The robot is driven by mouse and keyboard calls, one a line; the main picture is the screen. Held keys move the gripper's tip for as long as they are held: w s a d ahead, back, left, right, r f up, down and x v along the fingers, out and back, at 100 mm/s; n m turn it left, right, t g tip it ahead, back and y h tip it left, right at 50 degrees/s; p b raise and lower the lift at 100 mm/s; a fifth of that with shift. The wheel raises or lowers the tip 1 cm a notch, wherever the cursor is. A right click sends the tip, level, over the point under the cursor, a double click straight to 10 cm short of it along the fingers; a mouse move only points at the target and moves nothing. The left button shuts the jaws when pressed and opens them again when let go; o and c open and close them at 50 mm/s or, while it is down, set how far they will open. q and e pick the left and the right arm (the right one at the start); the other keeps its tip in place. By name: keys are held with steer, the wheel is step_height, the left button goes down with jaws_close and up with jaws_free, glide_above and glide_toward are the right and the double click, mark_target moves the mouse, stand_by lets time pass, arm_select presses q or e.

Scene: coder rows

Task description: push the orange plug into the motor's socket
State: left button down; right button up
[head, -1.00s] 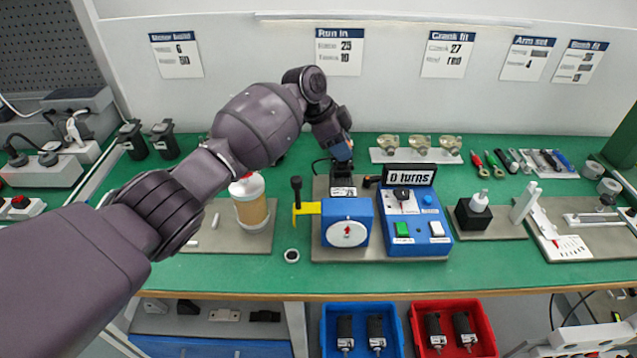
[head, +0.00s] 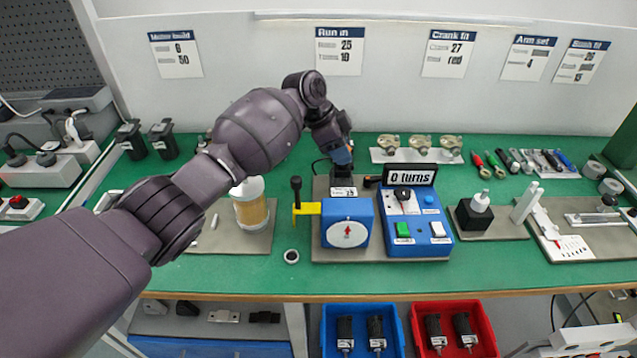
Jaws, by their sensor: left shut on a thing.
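My left gripper (head: 342,160) reaches over the bench from the left and points down behind the blue box with the dial. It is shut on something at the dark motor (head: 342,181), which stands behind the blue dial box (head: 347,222). The orange plug and the motor's socket cannot be made out; the gripper and its wrist hide that spot. I cannot tell whether the plug touches the socket. My right gripper is not in view.
A blue control box (head: 416,230) with a "0 turns" display (head: 398,175) stands right of the dial box on a grey plate. The green bench front is mostly clear.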

arm_select(q)
steer(key=shift+f, duration=0.1)
stand_by(0.4)
steer(key=shift+f, duration=0.25)
stand_by(0.5)
steer(key=shift+f, duration=0.25)
stand_by(0.4)
steer(key=c, duration=0.8)
jaws_free()
steer(key=shift+r, duration=0.1)
